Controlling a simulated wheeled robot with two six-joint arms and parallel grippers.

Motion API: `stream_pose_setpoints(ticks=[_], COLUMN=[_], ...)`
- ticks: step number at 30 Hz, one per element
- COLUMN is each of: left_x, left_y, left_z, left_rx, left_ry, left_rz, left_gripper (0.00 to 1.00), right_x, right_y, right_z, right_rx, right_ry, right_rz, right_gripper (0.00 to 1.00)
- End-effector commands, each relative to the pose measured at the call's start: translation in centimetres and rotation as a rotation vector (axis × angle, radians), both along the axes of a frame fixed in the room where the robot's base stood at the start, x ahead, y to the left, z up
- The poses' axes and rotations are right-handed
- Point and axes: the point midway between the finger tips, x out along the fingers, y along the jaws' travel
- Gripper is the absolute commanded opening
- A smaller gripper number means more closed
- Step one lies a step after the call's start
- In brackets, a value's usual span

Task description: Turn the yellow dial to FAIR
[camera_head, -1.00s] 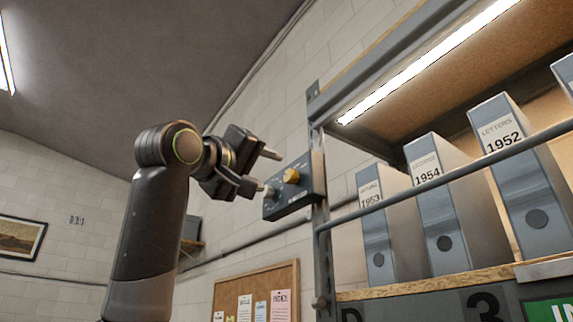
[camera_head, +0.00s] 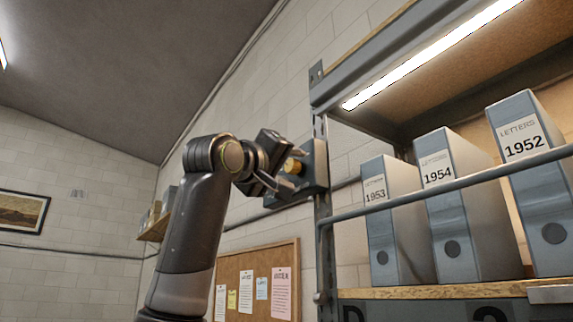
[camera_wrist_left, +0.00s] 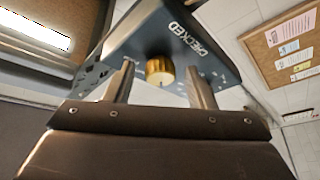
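The yellow dial (camera_head: 292,166) sits on a dark blue-grey control box (camera_head: 318,168) fixed beside the shelf post. In the left wrist view the dial (camera_wrist_left: 160,70) shows between the two fingertips, and the word CHECKED is readable on the box face (camera_wrist_left: 213,67). FAIR is not readable in any view. My left gripper (camera_head: 284,168) is at the box, fingers apart on either side of the dial; in the left wrist view (camera_wrist_left: 160,82) gaps show between fingers and dial. My right gripper is not in view.
The metal shelf rack (camera_head: 322,220) stands right of the box, with a rail (camera_head: 450,188) across its front. Grey binders labelled 1953 (camera_head: 378,215), 1954 and 1952 stand on it. A cork notice board (camera_head: 233,262) hangs on the wall below.

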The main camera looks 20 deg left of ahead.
Motion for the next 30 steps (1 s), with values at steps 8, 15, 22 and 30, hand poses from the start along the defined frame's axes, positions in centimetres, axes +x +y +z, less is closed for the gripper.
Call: stream_pose_setpoints(ticks=[8,15,22,30], left_x=[0.0,0.02,0.11,0.26], left_y=[0.02,0.06,0.19,0.36], left_z=[-0.01,-0.04,-0.22,-0.36], left_rx=[0.0,0.008,0.071,0.236], left_ry=[0.001,-0.006,-0.054,-0.183], left_rz=[0.001,0.0,0.001,0.001], left_gripper=[0.13,0.06,0.06,0.06], right_x=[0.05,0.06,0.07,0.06], right_y=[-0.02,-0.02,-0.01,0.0], right_z=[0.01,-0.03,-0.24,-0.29], right_rx=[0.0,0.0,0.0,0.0], right_ry=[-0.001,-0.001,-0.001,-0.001], right_rz=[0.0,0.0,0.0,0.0], right_gripper=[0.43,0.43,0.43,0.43])
